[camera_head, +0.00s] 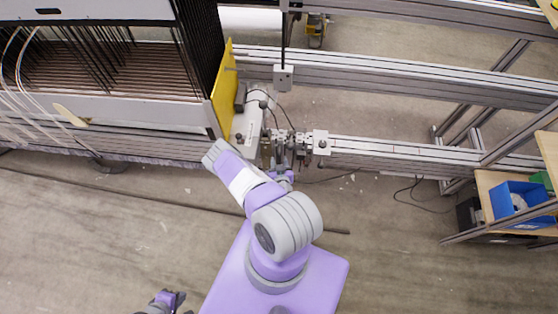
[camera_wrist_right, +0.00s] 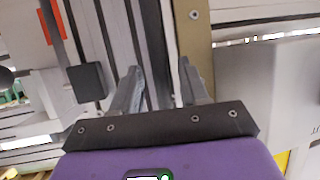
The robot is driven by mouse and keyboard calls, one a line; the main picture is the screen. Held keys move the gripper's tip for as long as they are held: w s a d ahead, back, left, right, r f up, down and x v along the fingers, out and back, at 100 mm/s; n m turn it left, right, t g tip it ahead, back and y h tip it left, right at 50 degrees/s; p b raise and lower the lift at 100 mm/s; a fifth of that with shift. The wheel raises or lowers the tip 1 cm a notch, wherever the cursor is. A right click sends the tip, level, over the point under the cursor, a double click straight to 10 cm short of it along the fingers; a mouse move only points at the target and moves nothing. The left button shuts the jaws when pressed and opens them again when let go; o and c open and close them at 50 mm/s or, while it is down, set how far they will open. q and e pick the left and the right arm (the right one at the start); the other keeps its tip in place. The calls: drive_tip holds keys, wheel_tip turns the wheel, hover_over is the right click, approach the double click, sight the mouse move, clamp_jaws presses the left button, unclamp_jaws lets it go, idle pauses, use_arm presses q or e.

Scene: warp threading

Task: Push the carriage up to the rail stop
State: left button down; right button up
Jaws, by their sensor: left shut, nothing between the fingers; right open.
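In the head view, a small machine with a white body (camera_head: 248,118) and metal fittings (camera_head: 280,148) sits at the lower rail (camera_head: 390,150), beside a yellow plate (camera_head: 226,88). I cannot tell for sure which part is the carriage. A pale block (camera_head: 320,142) on the rail, right of the fittings, looks like the stop. My right gripper is mostly hidden by my arm and the fittings there. In the right wrist view my right gripper (camera_wrist_right: 160,88) is open, its two grey fingers spread in front of grooved metal profile; contact is unclear. My left gripper (camera_head: 172,298) is shut and empty at the bottom left, away from the rail.
A large frame with many dark rods (camera_head: 110,65) fills the upper left. An upper rail (camera_head: 400,78) carries another block (camera_head: 284,78) on a black rod. A blue bin (camera_head: 518,198) sits on a shelf at right. A dark cable lies on the open floor.

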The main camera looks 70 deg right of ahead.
drive_tip(key=shift+x, duration=1.05)
drive_tip(key=shift+c, duration=0.2)
clamp_jaws()
